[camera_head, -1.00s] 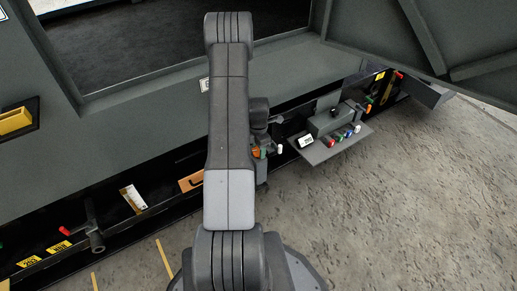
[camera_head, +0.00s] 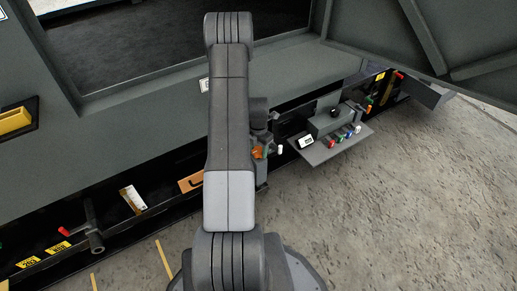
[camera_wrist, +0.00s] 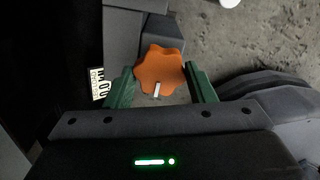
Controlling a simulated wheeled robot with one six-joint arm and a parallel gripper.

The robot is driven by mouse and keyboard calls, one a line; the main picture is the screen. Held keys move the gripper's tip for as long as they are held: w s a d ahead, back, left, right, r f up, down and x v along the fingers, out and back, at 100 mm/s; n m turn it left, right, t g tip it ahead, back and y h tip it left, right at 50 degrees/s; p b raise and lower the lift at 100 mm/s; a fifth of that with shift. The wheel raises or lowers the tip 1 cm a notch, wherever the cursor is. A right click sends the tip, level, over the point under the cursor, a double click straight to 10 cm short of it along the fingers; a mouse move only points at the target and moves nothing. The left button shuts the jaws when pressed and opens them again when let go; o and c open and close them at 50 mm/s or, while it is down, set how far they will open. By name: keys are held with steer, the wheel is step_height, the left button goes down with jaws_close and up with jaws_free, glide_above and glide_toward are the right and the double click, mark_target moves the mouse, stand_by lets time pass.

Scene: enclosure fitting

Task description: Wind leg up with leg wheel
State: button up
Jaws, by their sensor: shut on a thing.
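The leg wheel is an orange lobed knob (camera_wrist: 160,70), seen in the wrist view with a small white mark at its lower edge. My gripper (camera_wrist: 160,84) has its two green fingers on either side of the knob and is shut on it. In the head view the orange knob (camera_head: 257,153) shows just right of my arm, partly hidden by it. A grey post (camera_head: 262,175) shows below the knob there; I cannot tell how much of it is the leg. The lower end of the leg is hidden.
A grey shelf (camera_head: 322,155) with several coloured knobs and a small display stands to the right. A black crank with a red grip (camera_head: 93,230) is at the lower left. A raised panel (camera_head: 425,40) hangs at the upper right. Concrete floor (camera_head: 400,210) is open at the right.

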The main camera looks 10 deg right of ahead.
mark_target(258, 150)
steer(key=o, duration=1)
steer(key=shift+c, duration=0.2)
step_height(258, 150, up, 14)
steer(key=p, duration=0.4)
steer(key=shift+f, duration=0.1)
step_height(258, 150, down, 14)
steer(key=b, duration=0.4)
